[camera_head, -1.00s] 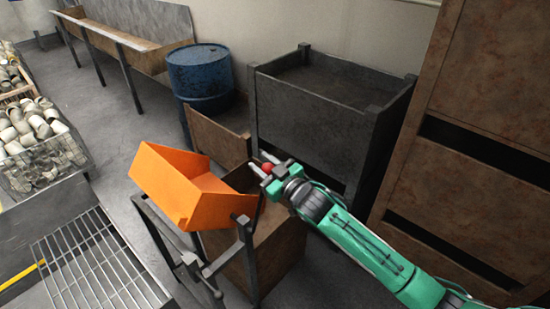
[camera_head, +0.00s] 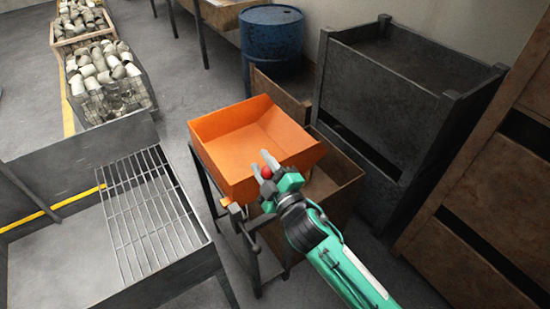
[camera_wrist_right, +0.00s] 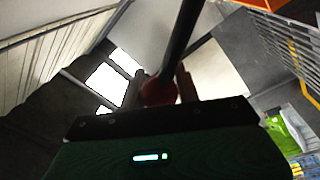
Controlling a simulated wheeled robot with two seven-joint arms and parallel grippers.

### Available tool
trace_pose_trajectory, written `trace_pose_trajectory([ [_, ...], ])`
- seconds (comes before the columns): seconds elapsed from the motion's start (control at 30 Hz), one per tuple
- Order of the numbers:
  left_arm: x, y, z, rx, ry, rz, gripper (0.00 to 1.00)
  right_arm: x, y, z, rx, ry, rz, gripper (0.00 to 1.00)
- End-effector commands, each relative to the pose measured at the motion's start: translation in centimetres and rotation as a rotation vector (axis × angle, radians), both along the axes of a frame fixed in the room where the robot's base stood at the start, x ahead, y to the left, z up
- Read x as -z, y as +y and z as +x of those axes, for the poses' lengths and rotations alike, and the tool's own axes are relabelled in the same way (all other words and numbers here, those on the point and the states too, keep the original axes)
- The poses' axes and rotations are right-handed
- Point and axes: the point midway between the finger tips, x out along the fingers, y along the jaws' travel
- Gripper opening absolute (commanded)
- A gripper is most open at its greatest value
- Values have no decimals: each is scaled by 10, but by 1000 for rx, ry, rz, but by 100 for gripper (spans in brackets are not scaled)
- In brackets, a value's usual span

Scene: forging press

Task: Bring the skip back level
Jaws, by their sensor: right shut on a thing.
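The orange skip (camera_head: 240,150) sits on a dark frame stand (camera_head: 203,187) in the middle of the head view. Its open top faces up, its inside looks empty, and it appears close to level. My right gripper (camera_head: 267,166) is in front of the skip's near right side, shut on a red ball knob (camera_head: 266,172). In the right wrist view the red knob (camera_wrist_right: 158,92) is between the fingers, at the end of a dark lever rod (camera_wrist_right: 182,38). In the head view the rod is hidden by the gripper. My left gripper is not in view.
A rusty open box (camera_head: 345,190) stands beneath and beside the skip. A dark metal bin (camera_head: 395,110) and a blue drum (camera_head: 271,42) stand behind. A grating (camera_head: 150,215) lies at left, near wire baskets of cylindrical pieces (camera_head: 108,85). Rusty panels (camera_head: 480,200) rise at right.

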Motion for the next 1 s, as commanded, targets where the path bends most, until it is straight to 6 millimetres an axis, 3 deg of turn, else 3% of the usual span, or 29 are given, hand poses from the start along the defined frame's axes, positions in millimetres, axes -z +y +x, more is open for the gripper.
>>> trace_pose_trajectory([
  [0.57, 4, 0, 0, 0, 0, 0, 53, 12, 9, -7, -6, -9, -34, 0],
  [0.6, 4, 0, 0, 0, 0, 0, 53, 12, 9, -7, -6, -9, -33, 34],
  [0.7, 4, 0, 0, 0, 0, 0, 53, 12, 9, -7, -5, -8, -33, 53],
  [1.0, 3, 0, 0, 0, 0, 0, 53, 8, 8, -6, -3, -15, -31, 53],
])
